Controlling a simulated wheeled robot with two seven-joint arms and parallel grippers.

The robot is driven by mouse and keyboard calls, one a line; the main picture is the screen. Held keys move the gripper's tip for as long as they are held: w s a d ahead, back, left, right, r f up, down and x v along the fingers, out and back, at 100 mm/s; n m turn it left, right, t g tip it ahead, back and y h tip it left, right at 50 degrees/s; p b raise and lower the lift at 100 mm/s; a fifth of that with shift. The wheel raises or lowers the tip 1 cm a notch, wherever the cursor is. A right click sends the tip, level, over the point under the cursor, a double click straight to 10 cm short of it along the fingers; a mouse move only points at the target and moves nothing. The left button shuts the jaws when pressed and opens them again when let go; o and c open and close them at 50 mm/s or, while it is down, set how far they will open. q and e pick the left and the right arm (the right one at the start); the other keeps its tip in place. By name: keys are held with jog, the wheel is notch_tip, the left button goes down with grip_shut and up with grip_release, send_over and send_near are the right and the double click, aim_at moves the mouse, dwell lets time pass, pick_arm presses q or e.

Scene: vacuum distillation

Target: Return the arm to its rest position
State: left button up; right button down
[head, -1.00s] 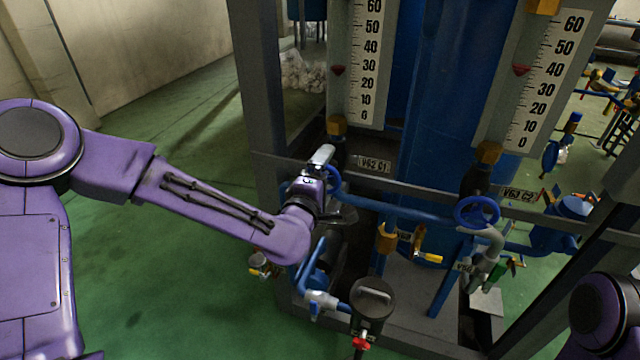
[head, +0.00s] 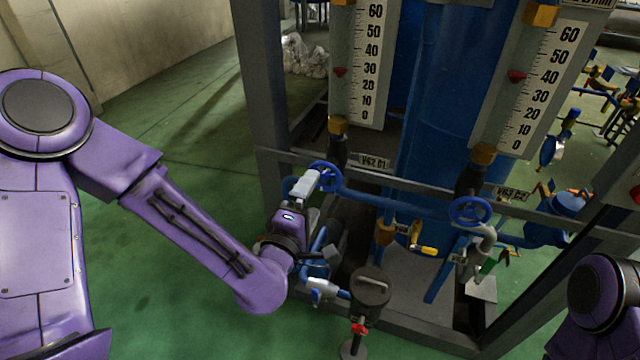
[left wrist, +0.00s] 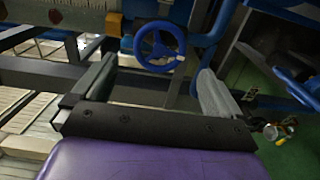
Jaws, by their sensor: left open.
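My left arm (head: 185,225) is purple and reaches in from the left in the head view. Its gripper (head: 322,218) is low in front of the frame, beside the blue handwheel (head: 325,177) under the V62 C1 label. In the left wrist view the two fingers of the gripper (left wrist: 155,88) are spread wide with nothing between them. The handwheel (left wrist: 160,45) shows beyond the fingers, apart from them. The far finger is partly hidden in the head view. The right gripper is out of view; only part of my right arm (head: 598,305) shows.
A dark frame post (head: 262,100) and crossbar stand close to the gripper. A second blue handwheel (head: 470,211), pipes and yellow-handled valves (head: 425,250) lie to the right. A round dark-topped fitting (head: 371,287) stands in front. Green floor (head: 170,320) is clear at left.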

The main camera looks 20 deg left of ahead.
pick_arm(q)
jog(key=s+a+f+m+g, duration=0.2)
jog(key=s+f+m+g, duration=0.1)
jog(key=f, duration=0.4)
jog(key=s+a+f+m+g+y, duration=0.1)
jog(key=s+a+f+m+g, duration=0.15)
jog(key=f, duration=0.55)
jog(key=s+a+f+m+g, duration=0.1)
jog(key=s+f+m+g, duration=0.15)
jog(key=f, duration=0.45)
jog(key=s+a+f+m+g+y, duration=0.1)
jog(key=s+a+f+g, duration=0.2)
jog(key=s+f, duration=0.3)
jog(key=s+a+f+m+g+y, duration=0.1)
jog(key=s+f, duration=0.5)
jog(key=s, duration=0.7)
jog(key=a+g+y, duration=0.1)
jog(key=a+g, duration=0.1)
jog(key=a, duration=0.1)
jog(key=shift+s+m+g, duration=0.35)
jog(key=shift+m+g, duration=0.05)
jog(key=shift+a+f, duration=0.1)
